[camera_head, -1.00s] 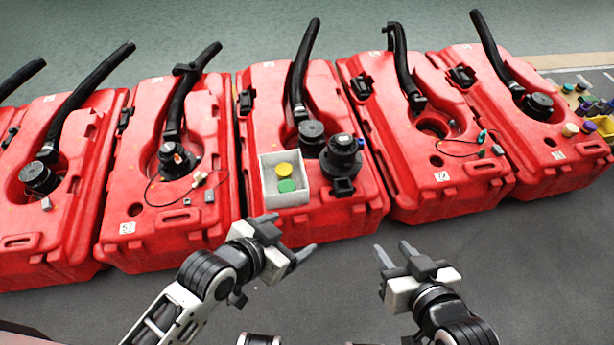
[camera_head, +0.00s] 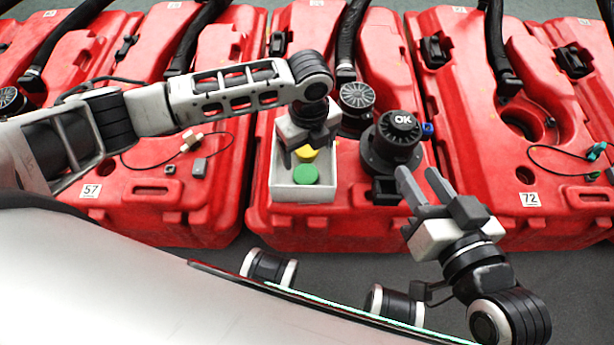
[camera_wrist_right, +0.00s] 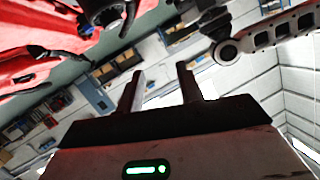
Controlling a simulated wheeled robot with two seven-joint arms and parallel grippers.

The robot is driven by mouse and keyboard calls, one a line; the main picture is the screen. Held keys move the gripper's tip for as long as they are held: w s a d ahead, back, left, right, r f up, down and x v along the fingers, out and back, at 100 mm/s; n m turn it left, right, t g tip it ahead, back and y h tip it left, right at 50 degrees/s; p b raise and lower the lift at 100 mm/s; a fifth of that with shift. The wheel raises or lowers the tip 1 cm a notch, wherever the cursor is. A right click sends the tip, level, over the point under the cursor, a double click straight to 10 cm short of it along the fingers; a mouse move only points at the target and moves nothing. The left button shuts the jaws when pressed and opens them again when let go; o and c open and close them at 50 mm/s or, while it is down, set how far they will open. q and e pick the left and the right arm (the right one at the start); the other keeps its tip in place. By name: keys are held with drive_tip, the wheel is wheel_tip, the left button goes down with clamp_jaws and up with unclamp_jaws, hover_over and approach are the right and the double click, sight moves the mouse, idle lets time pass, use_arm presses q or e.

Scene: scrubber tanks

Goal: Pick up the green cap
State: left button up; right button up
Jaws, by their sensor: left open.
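The green cap (camera_head: 305,174) lies in the front part of a small white box (camera_head: 303,195) on the middle red tank. A yellow cap (camera_head: 305,155) lies behind it in the same box, partly hidden by my left gripper. My left gripper (camera_head: 303,156) is open and points down over the back of the box, above the yellow cap and a little behind the green one. It looks apart from the green cap. My right gripper (camera_head: 421,180) is open and empty, in front of the tank to the right of the box; its spread fingers show in the right wrist view (camera_wrist_right: 160,85).
A black round fitting marked OK (camera_head: 398,135) stands right of the box, close to my right fingers. A black ribbed cap (camera_head: 355,96) and a hose (camera_head: 350,45) rise behind the box. Red tanks with hoses stand on both sides. Dark floor lies in front.

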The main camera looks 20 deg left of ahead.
sight(307, 176)
use_arm(q)
wheel_tip(307, 176, down, 7)
drive_tip(key=shift+r+b, duration=0.15)
drive_tip(key=shift+b, duration=1.05)
wheel_tip(307, 176, down, 4)
drive_tip(key=b, duration=0.3)
drive_tip(key=shift+s+a+f, duration=0.1)
drive_tip(key=shift+a+f, duration=0.05)
drive_tip(key=shift+f, duration=0.2)
use_arm(e)
drive_tip(key=shift+w+a+r+m+t+y, duration=0.25)
drive_tip(key=shift+a+r+m+t+y, duration=0.1)
drive_tip(key=shift+r+t+y, duration=0.2)
drive_tip(key=shift+w+a+r+m+t+y, duration=0.2)
drive_tip(key=shift+r+m+t+y, duration=0.2)
drive_tip(key=shift+r+y, duration=0.2)
use_arm(q)
drive_tip(key=c, duration=1.1)
